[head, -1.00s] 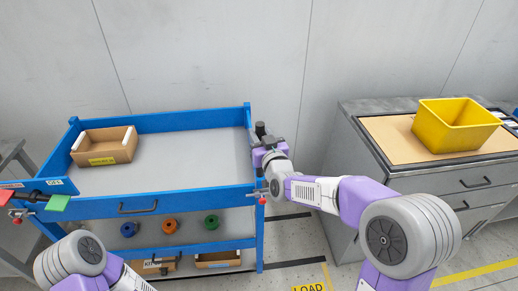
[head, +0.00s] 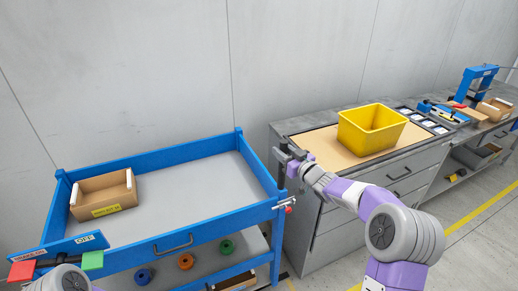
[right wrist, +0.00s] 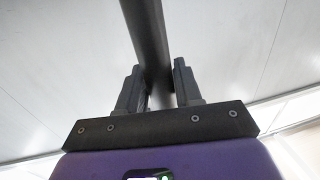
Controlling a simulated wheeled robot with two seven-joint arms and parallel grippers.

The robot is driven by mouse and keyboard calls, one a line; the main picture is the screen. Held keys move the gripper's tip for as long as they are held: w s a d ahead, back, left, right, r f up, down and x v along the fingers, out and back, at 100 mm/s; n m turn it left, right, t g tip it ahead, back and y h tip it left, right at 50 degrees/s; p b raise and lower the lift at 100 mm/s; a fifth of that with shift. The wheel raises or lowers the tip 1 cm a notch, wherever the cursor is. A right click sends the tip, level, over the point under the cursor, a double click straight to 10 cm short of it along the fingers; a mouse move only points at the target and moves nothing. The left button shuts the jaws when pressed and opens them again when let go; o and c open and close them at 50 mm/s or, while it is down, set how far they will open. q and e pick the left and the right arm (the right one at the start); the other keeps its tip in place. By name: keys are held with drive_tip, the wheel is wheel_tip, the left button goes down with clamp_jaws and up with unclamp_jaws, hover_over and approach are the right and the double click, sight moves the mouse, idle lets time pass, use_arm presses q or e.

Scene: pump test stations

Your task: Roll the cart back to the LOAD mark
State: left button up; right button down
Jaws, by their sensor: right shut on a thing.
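The blue cart (head: 190,240) stands at the left in the head view, its right end close to the grey bench. Its grey top carries an open cardboard box (head: 104,194). My right gripper (head: 287,158) is at the cart's right end, shut on the dark cart handle (right wrist: 150,40), which runs between its fingers in the right wrist view. The LOAD mark cannot be seen now; only a bit of floor tape shows beside the cart.
The grey bench (head: 335,232) stands right of the cart with a yellow bin (head: 371,131) on it. A blue panel with a red block (head: 22,270) and a green block (head: 92,261) is at lower left. Open floor with a yellow line (head: 482,207) lies at the right.

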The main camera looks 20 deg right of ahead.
drive_tip(key=d+p, duration=0.1)
drive_tip(key=d, duration=0.1)
drive_tip(key=w+d+p, duration=0.1)
drive_tip(key=d+p, duration=0.1)
drive_tip(key=shift+d+r, duration=0.1)
drive_tip(key=shift+d, duration=0.2)
drive_tip(key=c, duration=1.2)
unclamp_jaws()
drive_tip(key=o, duration=0.3)
drive_tip(key=shift+s+a+y, duration=0.1)
drive_tip(key=shift+a+y, duration=0.1)
drive_tip(key=shift+y, duration=0.1)
use_arm(q)
wheel_tip(320, 180, up, 4)
drive_tip(key=shift+s+a+r, duration=0.1)
drive_tip(key=shift+a+r, duration=0.05)
drive_tip(key=shift+r, duration=0.05)
use_arm(e)
drive_tip(key=shift+o, duration=0.2)
drive_tip(key=shift+d, duration=0.1)
drive_tip(key=v, duration=0.7)
drive_tip(key=shift+s, duration=0.25)
